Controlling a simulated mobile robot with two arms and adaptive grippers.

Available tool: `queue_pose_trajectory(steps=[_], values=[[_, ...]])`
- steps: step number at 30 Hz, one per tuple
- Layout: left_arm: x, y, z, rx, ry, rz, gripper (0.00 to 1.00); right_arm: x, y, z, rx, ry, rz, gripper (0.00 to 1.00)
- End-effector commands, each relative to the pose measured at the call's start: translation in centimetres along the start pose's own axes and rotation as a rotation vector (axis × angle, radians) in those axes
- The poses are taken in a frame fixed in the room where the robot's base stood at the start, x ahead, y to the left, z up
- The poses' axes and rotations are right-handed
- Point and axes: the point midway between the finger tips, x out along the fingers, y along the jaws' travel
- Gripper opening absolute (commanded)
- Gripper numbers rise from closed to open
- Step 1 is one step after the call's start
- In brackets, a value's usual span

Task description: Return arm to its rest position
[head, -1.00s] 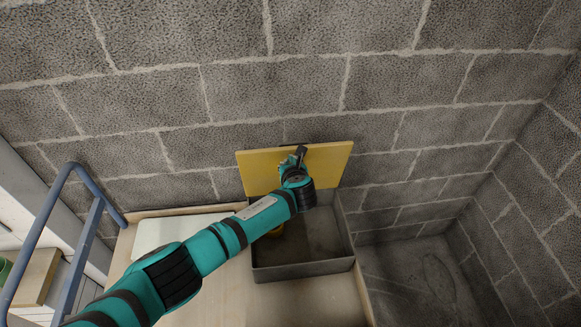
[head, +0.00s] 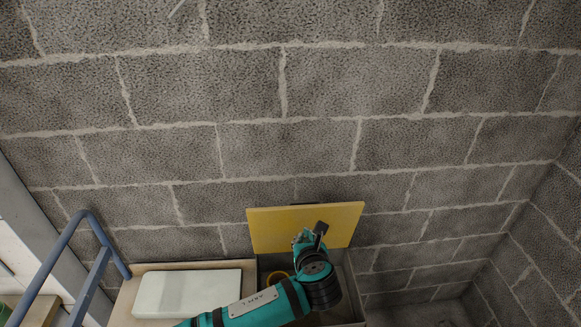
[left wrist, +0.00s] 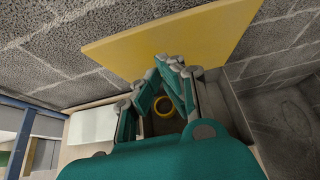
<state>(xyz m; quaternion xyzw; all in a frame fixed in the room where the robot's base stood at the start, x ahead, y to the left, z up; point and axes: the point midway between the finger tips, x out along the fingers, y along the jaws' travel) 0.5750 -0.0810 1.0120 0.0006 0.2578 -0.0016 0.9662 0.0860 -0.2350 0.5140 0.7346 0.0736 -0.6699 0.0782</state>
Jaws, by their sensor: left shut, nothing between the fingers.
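My left arm comes in from the lower left in the head view. My left gripper (head: 311,232) is shut and empty, in front of a yellow panel (head: 270,228) that stands up against the block wall. In the left wrist view the gripper's closed fingers (left wrist: 172,66) point toward the yellow panel (left wrist: 200,40). A grey bin (head: 350,313) lies below the gripper, partly hidden by my arm. A yellow ring (head: 277,277) shows inside it, and also in the left wrist view (left wrist: 164,106). My right gripper is not in view.
A white flat board (head: 187,293) lies on the wooden table (head: 122,302) left of the bin. A blue rail (head: 97,225) stands at the left. A grey block wall (head: 300,130) fills the back.

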Motion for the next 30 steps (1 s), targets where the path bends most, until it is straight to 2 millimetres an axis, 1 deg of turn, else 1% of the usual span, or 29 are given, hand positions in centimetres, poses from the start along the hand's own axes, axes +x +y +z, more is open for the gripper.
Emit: queue_pose_trajectory(steps=[2,5,8,11,12,14,15,17,18,20,21,24,27,30], values=[[-0.1,0.0,-0.2,-0.012,0.006,-0.001,0.0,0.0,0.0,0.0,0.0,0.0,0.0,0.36],[-0.7,0.2,-1.5,-0.121,0.054,-0.008,0.0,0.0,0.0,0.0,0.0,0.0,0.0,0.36],[-2.2,1.0,-4.1,-0.377,0.158,-0.004,0.0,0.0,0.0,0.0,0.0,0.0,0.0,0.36],[-4.2,2.9,-7.2,-0.75,0.292,0.041,0.0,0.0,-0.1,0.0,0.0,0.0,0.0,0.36],[-5.1,4.0,-8.4,-0.91,0.342,0.076,0.0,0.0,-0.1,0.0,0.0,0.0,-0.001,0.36],[-6.4,5.8,-10.1,-1.145,0.404,0.139,0.0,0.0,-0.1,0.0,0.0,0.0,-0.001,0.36],[-7.3,7.2,-11.2,-1.297,0.437,0.193,0.0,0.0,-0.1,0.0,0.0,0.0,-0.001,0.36],[-8.7,9.6,-12.8,-1.52,0.473,0.282,0.0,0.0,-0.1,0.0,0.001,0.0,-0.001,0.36],[-9.7,11.2,-14.0,-1.664,0.488,0.35,0.0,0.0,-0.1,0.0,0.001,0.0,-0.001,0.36],[-11.2,13.7,-15.4,-1.865,0.492,0.451,0.0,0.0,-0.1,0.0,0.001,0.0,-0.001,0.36],[-12.2,15.3,-16.3,-1.98,0.485,0.517,0.0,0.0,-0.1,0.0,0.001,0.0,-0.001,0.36],[-14.4,18.5,-17.9,-2.205,0.446,0.654,0.0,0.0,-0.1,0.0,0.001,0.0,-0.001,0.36],[-16.3,21.1,-19.1,-2.368,0.394,0.764,0.0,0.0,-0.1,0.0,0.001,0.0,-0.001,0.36],[-18.1,23.3,-20.0,-2.496,0.335,0.856,0.0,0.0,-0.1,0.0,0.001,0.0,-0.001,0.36]])
